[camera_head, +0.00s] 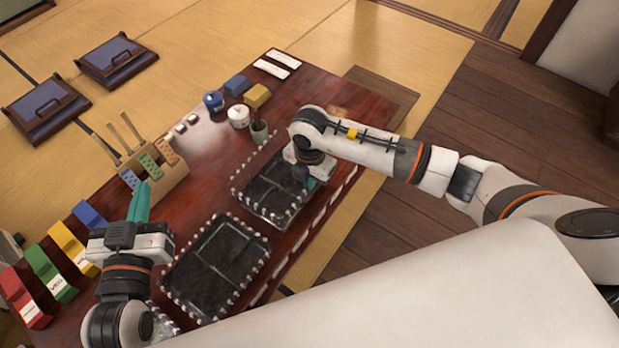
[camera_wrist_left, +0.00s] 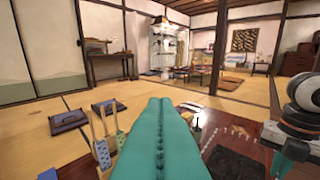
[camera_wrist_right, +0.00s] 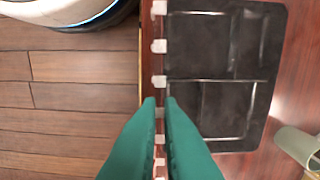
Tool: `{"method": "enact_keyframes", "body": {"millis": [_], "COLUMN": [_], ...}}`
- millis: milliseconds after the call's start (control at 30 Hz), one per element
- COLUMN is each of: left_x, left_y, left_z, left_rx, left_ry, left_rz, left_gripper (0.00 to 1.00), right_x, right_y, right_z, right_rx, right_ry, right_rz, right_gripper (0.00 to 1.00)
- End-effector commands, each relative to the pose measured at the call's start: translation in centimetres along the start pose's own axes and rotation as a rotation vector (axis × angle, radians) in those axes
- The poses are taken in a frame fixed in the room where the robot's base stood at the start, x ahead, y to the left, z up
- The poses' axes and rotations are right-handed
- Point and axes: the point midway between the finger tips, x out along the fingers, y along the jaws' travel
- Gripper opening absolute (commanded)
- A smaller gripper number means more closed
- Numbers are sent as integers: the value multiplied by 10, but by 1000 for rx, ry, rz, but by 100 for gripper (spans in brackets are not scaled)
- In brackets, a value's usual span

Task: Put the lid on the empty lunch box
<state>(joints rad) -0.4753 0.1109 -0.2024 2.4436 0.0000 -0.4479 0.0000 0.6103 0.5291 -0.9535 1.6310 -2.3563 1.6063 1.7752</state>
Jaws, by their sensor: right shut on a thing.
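A black divided lunch box (camera_head: 265,190) with a white-dotted outline lies on the red-brown table. It also shows in the right wrist view (camera_wrist_right: 210,95), its compartments dark and bare. A second black box (camera_head: 215,268) lies nearer, with faint dividers. I cannot make out a separate lid. My right gripper (camera_head: 309,182) is at the right edge of the first box. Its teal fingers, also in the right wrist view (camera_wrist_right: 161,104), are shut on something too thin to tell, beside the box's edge. My left gripper (camera_head: 140,190) is shut and empty above the table's left part.
A wooden holder (camera_head: 155,170) with utensils stands beyond my left gripper. Red, green and yellow packets (camera_head: 68,240) line the left edge. A grey-green cup (camera_head: 259,132), a white pot (camera_head: 238,117) and a blue pot (camera_head: 213,101) stand behind the first box.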

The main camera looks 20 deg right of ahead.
Motion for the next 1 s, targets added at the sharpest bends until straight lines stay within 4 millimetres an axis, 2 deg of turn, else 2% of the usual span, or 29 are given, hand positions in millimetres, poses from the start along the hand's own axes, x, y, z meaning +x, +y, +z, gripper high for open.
{"method": "enact_keyframes", "body": {"millis": [467, 1000], "left_x": [1, -10], "left_y": [-5, -10], "left_z": [32, 68], "left_rx": [-4, -12], "left_ry": [-218, -468], "left_rz": [-12, -26], "left_gripper": [0, 0], "right_x": [10, 24], "right_y": [0, 0], "right_z": [0, 0], "right_rx": [0, 0], "right_ry": [0, -1], "right_rz": [0, 0], "right_gripper": [0, 0]}}
